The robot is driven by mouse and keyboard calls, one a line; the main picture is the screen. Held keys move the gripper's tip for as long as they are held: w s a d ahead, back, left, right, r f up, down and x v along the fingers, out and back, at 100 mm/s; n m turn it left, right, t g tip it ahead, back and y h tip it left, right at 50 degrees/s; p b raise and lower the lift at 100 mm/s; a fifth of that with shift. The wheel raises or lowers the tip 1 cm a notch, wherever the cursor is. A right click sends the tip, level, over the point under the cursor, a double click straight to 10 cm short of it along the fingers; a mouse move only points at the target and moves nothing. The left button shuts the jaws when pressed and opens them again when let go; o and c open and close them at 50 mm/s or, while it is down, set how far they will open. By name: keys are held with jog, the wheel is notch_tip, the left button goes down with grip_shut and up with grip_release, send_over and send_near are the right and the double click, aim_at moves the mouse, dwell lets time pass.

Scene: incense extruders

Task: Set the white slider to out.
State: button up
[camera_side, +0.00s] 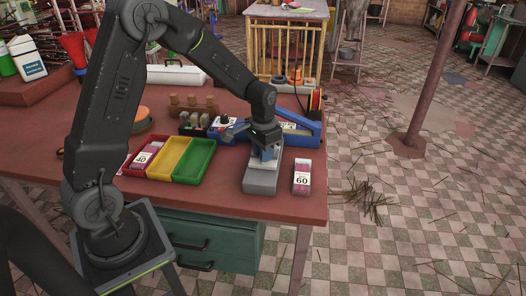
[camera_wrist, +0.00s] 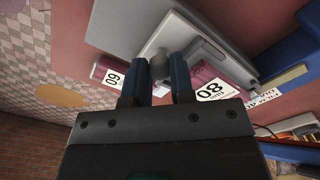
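A grey block-shaped device (camera_side: 261,182) stands near the table's front edge; it also shows in the wrist view (camera_wrist: 118,22). A pale plate, which looks like the white slider (camera_wrist: 197,38), lies on it and carries a rounded grey knob (camera_wrist: 161,62). In the side view the slider (camera_side: 264,166) is partly covered by my gripper (camera_side: 264,152), which points down over the device. In the wrist view my gripper's two blue fingers (camera_wrist: 158,75) are apart, one on each side of the knob. I cannot tell whether they touch it.
A pink pack marked 60 (camera_side: 302,177) stands right of the device. Red, yellow and green trays (camera_side: 193,160) lie to its left. A blue machine (camera_side: 303,130) is close behind. Bare tabletop (camera_side: 215,205) lies at the front left.

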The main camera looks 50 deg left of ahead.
grip_shut()
jog(key=shift+s+d, duration=2)
jog(key=o, duration=0.5)
grip_release()
notch_tip(320, 180, up, 14)
jog(key=shift+f, duration=0.1)
